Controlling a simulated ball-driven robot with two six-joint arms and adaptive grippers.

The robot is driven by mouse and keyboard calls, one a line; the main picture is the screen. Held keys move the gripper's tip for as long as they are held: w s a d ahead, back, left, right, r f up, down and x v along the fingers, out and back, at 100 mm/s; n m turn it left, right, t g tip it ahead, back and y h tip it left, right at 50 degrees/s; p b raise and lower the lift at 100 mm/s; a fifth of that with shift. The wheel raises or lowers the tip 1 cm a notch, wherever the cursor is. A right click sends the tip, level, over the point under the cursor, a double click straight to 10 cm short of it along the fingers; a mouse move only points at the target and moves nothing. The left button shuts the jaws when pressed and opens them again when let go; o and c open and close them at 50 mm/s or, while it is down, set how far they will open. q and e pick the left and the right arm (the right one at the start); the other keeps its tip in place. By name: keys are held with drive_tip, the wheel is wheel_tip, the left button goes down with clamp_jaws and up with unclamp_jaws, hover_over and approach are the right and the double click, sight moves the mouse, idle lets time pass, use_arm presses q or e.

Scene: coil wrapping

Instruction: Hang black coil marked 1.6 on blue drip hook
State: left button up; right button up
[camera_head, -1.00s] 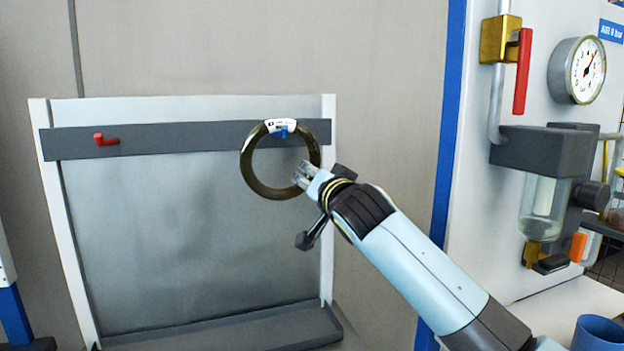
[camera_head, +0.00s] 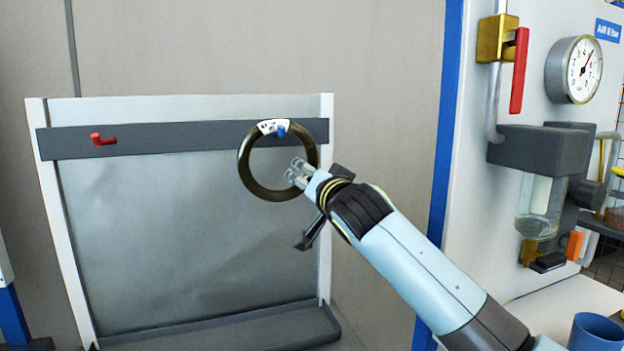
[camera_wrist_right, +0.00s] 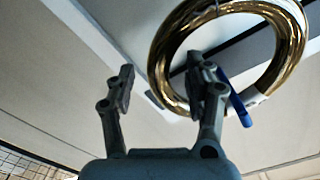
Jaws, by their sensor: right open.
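A dark, glossy coil (camera_head: 248,178) with a white label at its top hangs on the blue hook (camera_head: 281,131) at the right end of the grey rail. The label's marking is too small to read. The coil looks golden in the right wrist view (camera_wrist_right: 161,65), where the blue hook (camera_wrist_right: 235,98) also shows. My right gripper (camera_head: 296,172) is open at the coil's lower right, its fingers in front of the ring. In the right wrist view, the spread fingers (camera_wrist_right: 162,88) have nothing between their tips; the right finger overlaps the coil. My left gripper is not in view.
A red hook (camera_head: 103,140) on the left of the grey rail (camera_head: 190,137) is empty. The panel has a dark ledge (camera_head: 230,330) below. A gauge (camera_head: 574,70), red lever (camera_head: 519,70) and blue cup (camera_head: 597,332) stand at the right.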

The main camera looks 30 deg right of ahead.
drive_tip(key=v, duration=1.2)
